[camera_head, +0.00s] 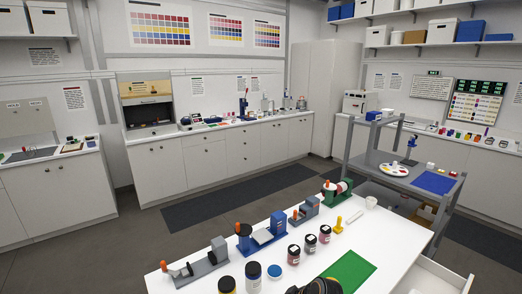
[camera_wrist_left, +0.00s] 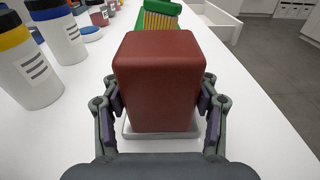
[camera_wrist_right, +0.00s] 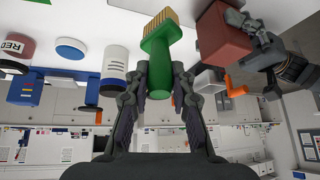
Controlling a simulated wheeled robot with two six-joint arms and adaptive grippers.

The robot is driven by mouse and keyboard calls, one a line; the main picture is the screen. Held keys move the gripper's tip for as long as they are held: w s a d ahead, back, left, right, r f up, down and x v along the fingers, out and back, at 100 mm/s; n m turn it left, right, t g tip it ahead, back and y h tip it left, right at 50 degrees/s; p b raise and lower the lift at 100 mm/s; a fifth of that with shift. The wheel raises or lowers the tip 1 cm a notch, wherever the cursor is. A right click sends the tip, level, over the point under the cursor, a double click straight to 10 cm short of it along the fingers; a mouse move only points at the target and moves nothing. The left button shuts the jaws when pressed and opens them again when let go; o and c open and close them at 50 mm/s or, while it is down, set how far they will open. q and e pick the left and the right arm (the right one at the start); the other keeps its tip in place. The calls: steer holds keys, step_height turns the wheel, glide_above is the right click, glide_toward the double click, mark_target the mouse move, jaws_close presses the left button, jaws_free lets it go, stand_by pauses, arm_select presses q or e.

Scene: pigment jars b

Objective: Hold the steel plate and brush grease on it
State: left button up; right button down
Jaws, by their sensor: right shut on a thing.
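A red-brown block (camera_wrist_left: 158,80) fills the middle of the left wrist view, upright above a thin light-grey slab (camera_wrist_left: 160,133) at the white table top. My left gripper (camera_wrist_left: 160,103) has one finger against or very near each side of the block; whether it presses is unclear. The block also shows in the right wrist view (camera_wrist_right: 220,35), with my left gripper beside it. My right gripper (camera_wrist_right: 160,85) is shut on the green handle of a brush (camera_wrist_right: 163,55). Its tan bristles point away from the gripper, beside the block. The bristles also show in the left wrist view (camera_wrist_left: 160,17).
The white table (camera_head: 215,268) carries several jars (camera_head: 253,272), a blue-lidded tub (camera_head: 275,271) and a green mat (camera_head: 349,272). Blue, grey and green devices (camera_head: 260,233) line its far edge. An open drawer (camera_head: 440,277) is at the right. A grey cart (camera_head: 400,172) stands behind.

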arm_select(q)
steer(key=c, duration=0.5)
